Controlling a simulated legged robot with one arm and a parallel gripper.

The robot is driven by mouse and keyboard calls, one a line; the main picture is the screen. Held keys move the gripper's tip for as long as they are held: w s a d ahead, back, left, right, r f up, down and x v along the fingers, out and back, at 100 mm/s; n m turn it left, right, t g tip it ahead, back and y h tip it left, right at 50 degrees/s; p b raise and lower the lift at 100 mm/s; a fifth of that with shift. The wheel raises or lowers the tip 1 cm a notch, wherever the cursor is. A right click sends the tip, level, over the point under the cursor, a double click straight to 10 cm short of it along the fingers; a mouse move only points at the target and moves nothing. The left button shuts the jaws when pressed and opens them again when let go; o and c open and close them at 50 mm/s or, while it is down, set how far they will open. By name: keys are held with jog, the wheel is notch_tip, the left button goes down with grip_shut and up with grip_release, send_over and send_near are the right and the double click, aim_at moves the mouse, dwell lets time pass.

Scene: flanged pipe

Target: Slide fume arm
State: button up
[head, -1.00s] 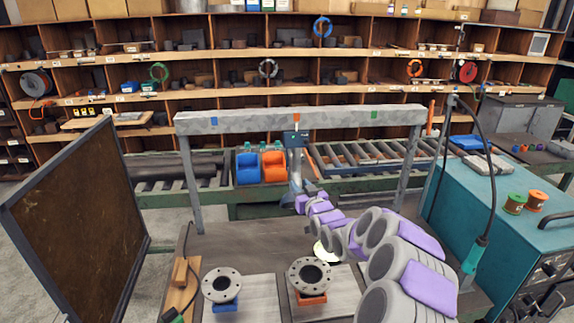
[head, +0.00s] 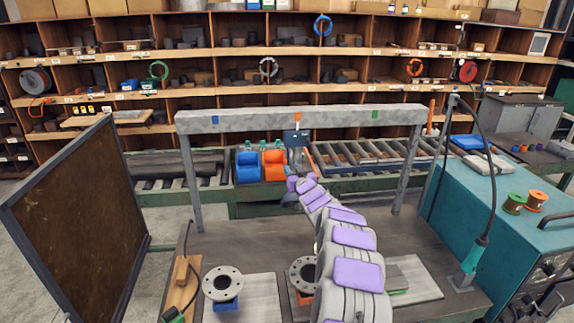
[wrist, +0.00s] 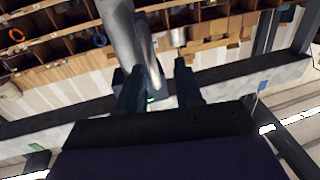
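The fume arm (head: 296,155) hangs from a grey overhead beam (head: 260,121). Its blue carriage, with an orange tab on top, sits near the beam's middle, between a blue mark on the left and a green mark on the right. My gripper (head: 292,183) is at the lower part of the fume arm, partly hidden by my arm in the head view. In the wrist view my gripper (wrist: 160,85) has its two fingers apart. A grey tube (wrist: 122,35) and a thinner bar pass close to the left finger and the gap; I cannot tell whether they touch.
Two flanged pipes (head: 222,283) (head: 303,272) stand on the bench below, the right one partly behind my arm. A dark screen (head: 75,215) stands left, a teal cabinet (head: 520,225) right. Blue and orange bins (head: 273,166) sit behind the beam.

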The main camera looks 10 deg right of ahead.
aim_at(292, 164)
jog(key=w, duration=0.4)
jog(key=shift+w+d+p, duration=0.15)
jog(key=shift+d+p, duration=0.1)
jog(key=shift+p, duration=0.1)
jog(key=shift+w+d, duration=0.1)
jog(key=shift+w, duration=0.15)
jog(key=shift+c, duration=1.3)
jog(key=shift+a, duration=0.45)
grip_shut()
jog(key=shift+d, duration=0.15)
